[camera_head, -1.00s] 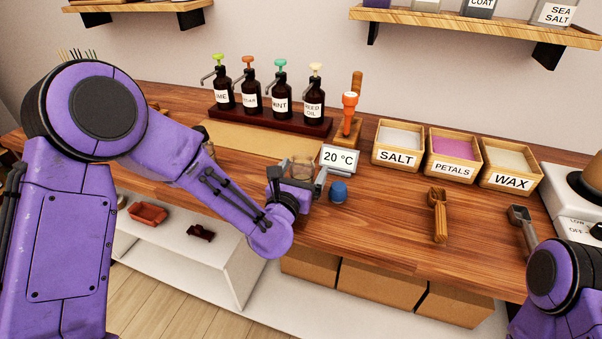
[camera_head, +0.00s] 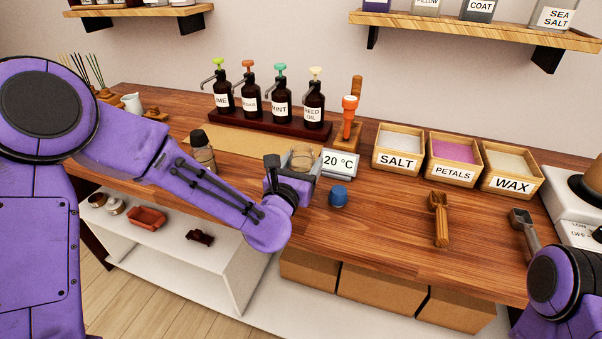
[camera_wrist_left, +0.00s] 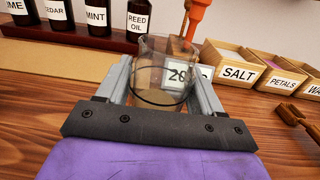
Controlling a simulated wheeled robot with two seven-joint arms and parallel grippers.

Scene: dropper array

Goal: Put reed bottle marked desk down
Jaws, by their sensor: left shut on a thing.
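My left gripper (camera_head: 297,166) is shut on a clear glass vessel (camera_head: 300,156), near the grey 20 °C display (camera_head: 340,162). In the left wrist view the glass vessel (camera_wrist_left: 162,72) sits upright between the two fingers, with a dark ring around its lower part. I see no readable desk label on it, and I cannot tell whether its base touches the counter. A bottle with a dark cap (camera_head: 203,155) stands behind my left forearm, partly hidden. My right gripper is out of view.
The pump bottles (camera_head: 282,97) stand on a dark rack, with a tan mat (camera_head: 235,138) in front. A blue cap (camera_head: 338,194) lies right of the gripper. An orange-handled tool (camera_head: 348,115) stands behind the display. Salt, petals and wax boxes (camera_head: 452,158) stand right.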

